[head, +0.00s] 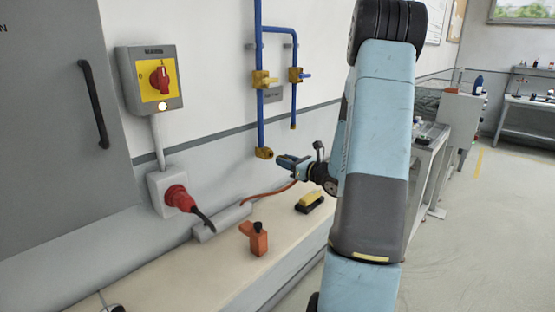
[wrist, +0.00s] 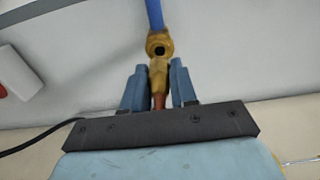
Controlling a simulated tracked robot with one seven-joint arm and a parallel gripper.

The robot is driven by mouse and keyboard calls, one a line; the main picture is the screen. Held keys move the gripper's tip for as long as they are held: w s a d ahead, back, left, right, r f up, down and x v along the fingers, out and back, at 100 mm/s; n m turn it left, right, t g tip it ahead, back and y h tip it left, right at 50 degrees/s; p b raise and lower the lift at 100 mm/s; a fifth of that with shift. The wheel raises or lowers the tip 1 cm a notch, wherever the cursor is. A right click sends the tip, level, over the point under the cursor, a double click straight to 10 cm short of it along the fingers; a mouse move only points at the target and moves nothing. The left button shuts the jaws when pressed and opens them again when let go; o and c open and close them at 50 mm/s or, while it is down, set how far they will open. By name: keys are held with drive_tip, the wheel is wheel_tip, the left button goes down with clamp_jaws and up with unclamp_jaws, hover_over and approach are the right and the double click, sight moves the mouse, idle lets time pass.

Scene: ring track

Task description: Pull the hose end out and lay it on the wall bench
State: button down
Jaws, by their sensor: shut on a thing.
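My gripper (head: 283,161) is shut on the hose end (wrist: 158,76), a brass fitting between the two blue fingers in the wrist view. The red-brown hose (head: 266,194) runs from my gripper down toward the bench. The brass outlet (head: 263,152) at the foot of the blue pipe is just left of my fingertips, and it also shows in the wrist view (wrist: 159,38) with a dark opening. The fitting's tip overlaps the outlet's lower edge there; I cannot tell whether they touch. The wall bench (head: 205,272) lies below my gripper.
On the bench are an orange block-like item (head: 257,240), a yellow and black item (head: 310,203) and a grey trunking piece (head: 221,222). A red plug (head: 180,198) with a dark cable is on the wall. The bench's front left is mostly bare.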

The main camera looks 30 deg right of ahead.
drive_tip(key=shift+v, duration=1.1)
